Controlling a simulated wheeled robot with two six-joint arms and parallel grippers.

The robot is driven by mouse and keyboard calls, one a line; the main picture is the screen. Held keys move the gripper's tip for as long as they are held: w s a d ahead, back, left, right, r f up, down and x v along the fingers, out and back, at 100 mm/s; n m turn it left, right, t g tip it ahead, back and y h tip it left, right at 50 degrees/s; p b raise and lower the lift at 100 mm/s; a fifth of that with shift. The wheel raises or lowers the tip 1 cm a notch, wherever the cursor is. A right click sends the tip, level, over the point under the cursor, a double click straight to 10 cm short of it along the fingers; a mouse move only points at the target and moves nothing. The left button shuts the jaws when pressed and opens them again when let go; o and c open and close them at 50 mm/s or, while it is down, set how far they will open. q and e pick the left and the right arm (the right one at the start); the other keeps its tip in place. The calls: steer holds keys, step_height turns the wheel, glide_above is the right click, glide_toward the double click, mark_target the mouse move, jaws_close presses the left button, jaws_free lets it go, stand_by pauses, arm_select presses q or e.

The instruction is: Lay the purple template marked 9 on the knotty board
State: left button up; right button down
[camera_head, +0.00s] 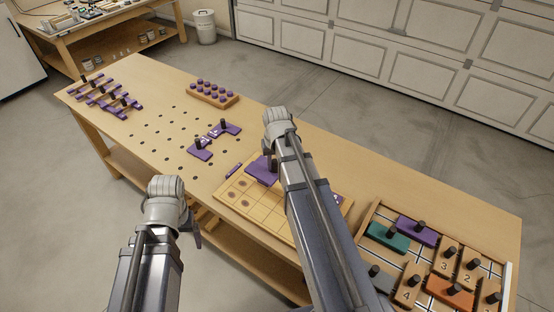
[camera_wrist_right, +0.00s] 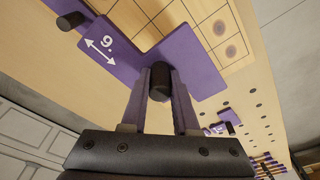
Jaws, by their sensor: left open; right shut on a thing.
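The purple template marked 9 (camera_wrist_right: 118,62) shows its number and a white double arrow in the right wrist view. My right gripper (camera_wrist_right: 160,85) is shut on its black knob. In the head view the template (camera_head: 259,172) is over the upper part of the knotty board (camera_head: 235,203), partly hidden by my right arm. I cannot tell whether it touches the board. The board is pale, gridded and marked with dark knots; it also shows in the right wrist view (camera_wrist_right: 205,15). My left gripper (camera_head: 196,236) is open and empty in front of the bench edge, its fingers barely visible.
Two purple templates (camera_head: 200,150) lie on the bench left of the board. A peg block (camera_head: 213,94) stands behind them, and several purple pieces (camera_head: 110,100) lie at the far left. A tray (camera_head: 365,216) of coloured and numbered knobbed pieces is at the right.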

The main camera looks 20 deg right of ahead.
steer(key=shift+s+a+r, duration=0.1)
steer(key=shift+s+r, duration=0.3)
steer(key=shift+r, duration=0.05)
steer(key=shift+w+f+b, duration=0.15)
steer(key=shift+f+b, duration=0.4)
steer(key=shift+f, duration=0.05)
arm_select(q)
steer(key=shift+f+b, duration=0.9)
steer(key=shift+f, duration=0.1)
arm_select(e)
steer(key=shift+f, duration=0.85)
arm_select(q)
step_height(320, 180, down, 7)
steer(key=b, duration=0.7)
steer(key=shift+f, duration=0.15)
arm_select(e)
step_height(320, 180, down, 7)
steer(key=shift+f, duration=0.15)
arm_select(q)
steer(key=shift+f+b, duration=0.55)
steer(key=shift+b, duration=0.15)
arm_select(e)
steer(key=shift+f, duration=0.55)
arm_select(q)
steer(key=shift+f+b, duration=0.3)
arm_select(e)
steer(key=shift+f, duration=0.3)
